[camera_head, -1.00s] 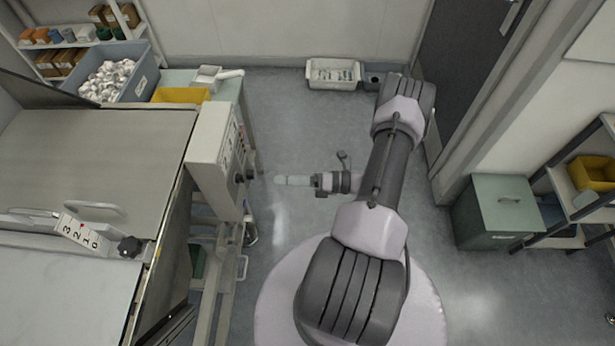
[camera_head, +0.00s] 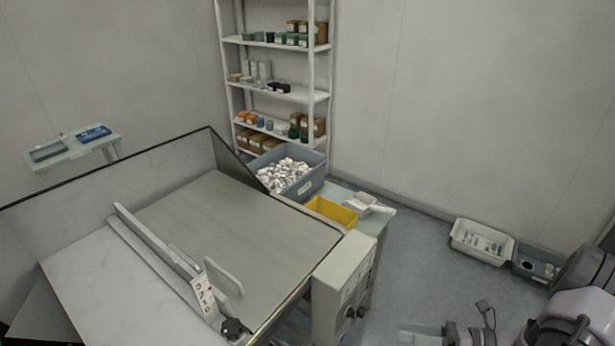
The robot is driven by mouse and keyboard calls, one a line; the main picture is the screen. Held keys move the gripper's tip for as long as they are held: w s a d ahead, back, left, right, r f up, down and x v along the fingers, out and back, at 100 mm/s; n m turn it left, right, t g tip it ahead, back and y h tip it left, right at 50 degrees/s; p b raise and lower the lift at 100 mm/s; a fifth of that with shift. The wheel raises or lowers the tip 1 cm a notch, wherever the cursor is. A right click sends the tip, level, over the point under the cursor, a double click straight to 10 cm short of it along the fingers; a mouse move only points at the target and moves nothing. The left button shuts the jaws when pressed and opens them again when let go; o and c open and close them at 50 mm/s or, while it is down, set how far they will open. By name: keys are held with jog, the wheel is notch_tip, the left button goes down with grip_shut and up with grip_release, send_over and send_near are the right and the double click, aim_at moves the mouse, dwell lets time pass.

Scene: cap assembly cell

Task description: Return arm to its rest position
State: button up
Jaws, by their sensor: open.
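My gripper (camera_head: 425,332) shows at the bottom of the head view, right of the grey control box. Its pale fingers point left and nothing shows between them. It is over the grey floor, apart from the machine. Part of my arm (camera_head: 570,320) fills the bottom right corner, and the rest of the arm is cut off by the frame edge.
The machine table (camera_head: 235,215) stands at left, with its control box (camera_head: 340,285) nearest my gripper. A grey bin of white parts (camera_head: 318,180) and a yellow tray (camera_head: 331,212) sit behind. A white crate (camera_head: 482,243) is on the floor. Floor between is clear.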

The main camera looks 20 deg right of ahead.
jog(key=w+a+r+n+g+h, duration=0.2)
jog(key=w+a+r+n+g, duration=0.1)
jog(key=a+r+n+g, duration=0.55)
jog(key=s+a+r+n+t+h, duration=0.2)
jog(key=s+a+r+n+h, duration=0.2)
jog(key=a+r+n, duration=0.4)
jog(key=s+a+r+n+t+h, duration=0.3)
jog(key=s+a+r+n+h, duration=0.2)
jog(key=a+r+n, duration=0.3)
jog(key=s+r+n, duration=0.1)
jog(key=r+n, duration=0.1)
jog(key=n, duration=0.2)
jog(key=shift+b, duration=0.4)
jog(key=shift+t, duration=0.25)
